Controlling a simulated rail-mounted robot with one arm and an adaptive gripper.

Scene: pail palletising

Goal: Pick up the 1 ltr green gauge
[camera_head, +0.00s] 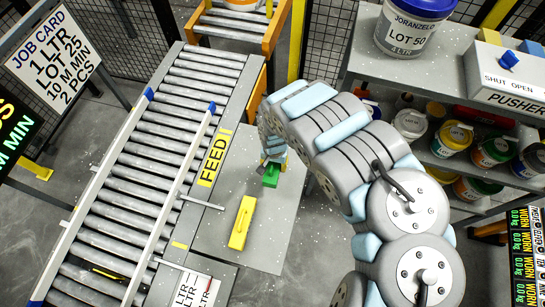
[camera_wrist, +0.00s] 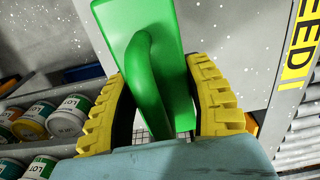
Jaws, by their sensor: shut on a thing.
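The green gauge (camera_head: 271,174) is a block with a curved handle. It also fills the upper middle of the wrist view (camera_wrist: 158,75). My gripper (camera_head: 272,161) has its yellow ribbed fingers on both sides of the gauge's handle end in the wrist view (camera_wrist: 165,105), shut on it. The gauge is over or on the grey plate beside the feed conveyor; I cannot tell whether it touches the plate. My arm hides part of the gripper in the head view.
A yellow gauge (camera_head: 241,223) lies on the grey plate (camera_head: 262,245) nearer the front. The roller conveyor (camera_head: 150,165) with blue-tipped rails runs at left. A shelf at right holds several pails and a pusher box (camera_head: 507,78). A job card (camera_head: 53,58) reads 1 LTR.

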